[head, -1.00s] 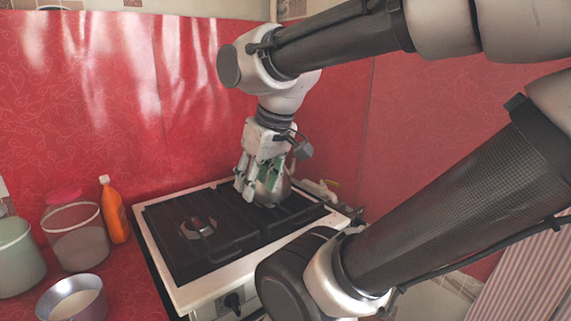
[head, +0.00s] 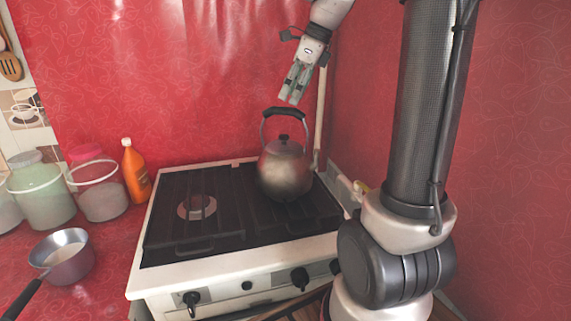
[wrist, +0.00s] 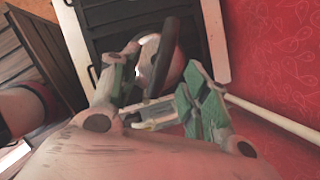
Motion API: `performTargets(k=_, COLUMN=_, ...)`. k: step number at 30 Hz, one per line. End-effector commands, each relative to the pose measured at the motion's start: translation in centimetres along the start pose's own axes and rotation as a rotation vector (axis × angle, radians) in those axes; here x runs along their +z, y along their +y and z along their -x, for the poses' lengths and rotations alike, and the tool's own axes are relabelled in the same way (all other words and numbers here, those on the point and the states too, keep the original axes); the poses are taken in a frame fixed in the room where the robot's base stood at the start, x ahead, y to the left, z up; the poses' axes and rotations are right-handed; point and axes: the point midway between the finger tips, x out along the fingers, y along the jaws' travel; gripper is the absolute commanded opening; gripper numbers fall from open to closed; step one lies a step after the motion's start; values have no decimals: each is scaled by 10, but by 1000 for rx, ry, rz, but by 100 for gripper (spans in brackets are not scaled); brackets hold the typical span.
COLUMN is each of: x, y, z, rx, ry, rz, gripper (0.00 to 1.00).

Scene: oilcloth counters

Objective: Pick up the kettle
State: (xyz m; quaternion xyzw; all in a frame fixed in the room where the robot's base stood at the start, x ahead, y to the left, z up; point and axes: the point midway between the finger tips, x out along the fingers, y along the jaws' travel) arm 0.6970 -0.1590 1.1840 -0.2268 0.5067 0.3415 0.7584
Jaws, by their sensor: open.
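The kettle (head: 285,172) is a rounded metal pot with a black lid knob and a black-topped arched handle. It stands upright on the right side of the stove's black grate (head: 235,222). My gripper (head: 290,97) is above the kettle's handle, pointing down, apart from it and empty. In the wrist view my gripper (wrist: 160,108) shows its green-padded fingers spread open. The kettle's dark handle (wrist: 164,60) shows beyond the fingertips there, with part of the metal body (wrist: 150,47). The fingers and wrist hide the rest of the kettle in that view.
An orange bottle (head: 135,172), a pink-lidded container (head: 99,190), a pale green container (head: 42,190) and a saucepan (head: 64,262) stand on the red counter left of the stove. A red wall (head: 225,75) rises close behind. A white pipe (head: 320,120) runs upright near the kettle.

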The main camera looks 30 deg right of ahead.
Motion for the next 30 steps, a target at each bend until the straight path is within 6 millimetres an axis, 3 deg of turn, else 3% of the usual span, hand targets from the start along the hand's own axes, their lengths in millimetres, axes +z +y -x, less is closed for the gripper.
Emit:
performTargets(k=12, x=-2, y=-5, z=-59, rx=2, ry=1, rz=2, gripper=46)
performTargets(k=22, x=-2, y=-5, z=-68, rx=-1, ry=0, rz=3, gripper=46)
performTargets(k=30, x=-2, y=-5, z=-68, rx=-1, ry=1, rz=3, gripper=0)
